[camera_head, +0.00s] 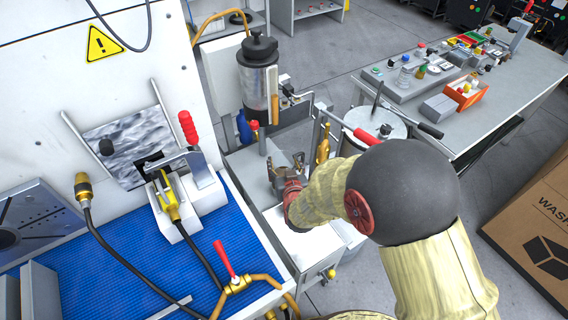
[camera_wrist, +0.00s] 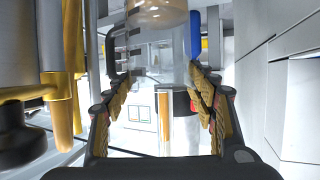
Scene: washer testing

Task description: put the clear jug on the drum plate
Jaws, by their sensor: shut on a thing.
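My gripper (camera_head: 286,172) reaches over the grey bench beside the blue mat, and its two fingers also frame the wrist view (camera_wrist: 160,98). It is shut on the clear jug (camera_wrist: 158,62), a see-through cylinder with a tan upper part and a dark handle-like shape at its left. Things behind the jug show through it. In the head view I cannot clearly make out the jug at the fingers. What seems to be the drum plate (camera_head: 374,120) is a round pale top to the right of my gripper, partly behind my arm and a red-tipped lever.
A black-lidded clear canister (camera_head: 258,80) stands behind my gripper. Brass fittings (camera_head: 323,145) and pipes stand between my gripper and the round top. A blue bottle (camera_head: 244,128) is close at left. A cluttered table (camera_head: 480,105) stands at right.

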